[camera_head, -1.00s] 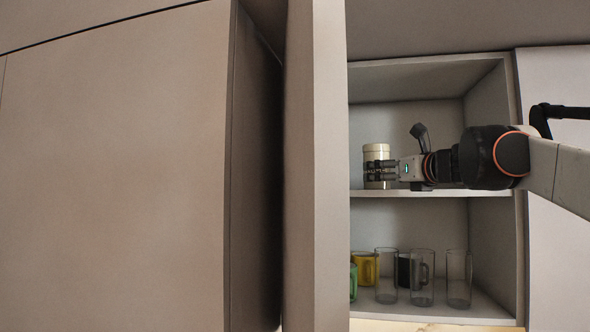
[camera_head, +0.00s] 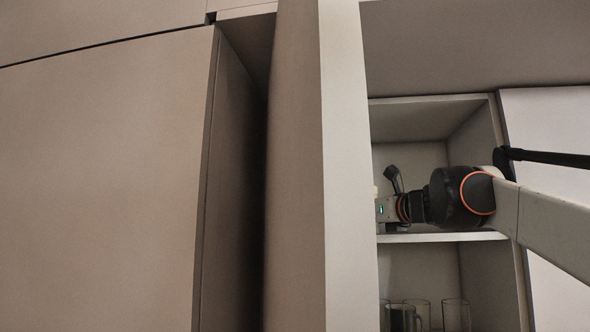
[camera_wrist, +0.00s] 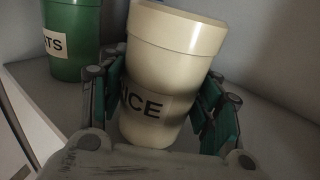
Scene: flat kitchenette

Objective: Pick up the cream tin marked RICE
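The cream tin (camera_wrist: 170,60) stands between the fingers of my gripper (camera_wrist: 160,95) in the wrist view. The tin leans slightly in this view. Its base is partly hidden, so I cannot tell whether it touches the shelf. In the head view the cabinet panel hides the fingers and nearly all of the tin; the wrist end of my gripper shows beside it.
A green tin (camera_wrist: 72,38) with a label ending in "TS" stands close to the left. The cabinet shelf (camera_head: 440,237) runs below my gripper, with glasses (camera_head: 455,315) underneath. A tall panel (camera_head: 345,180) stands immediately left of the opening.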

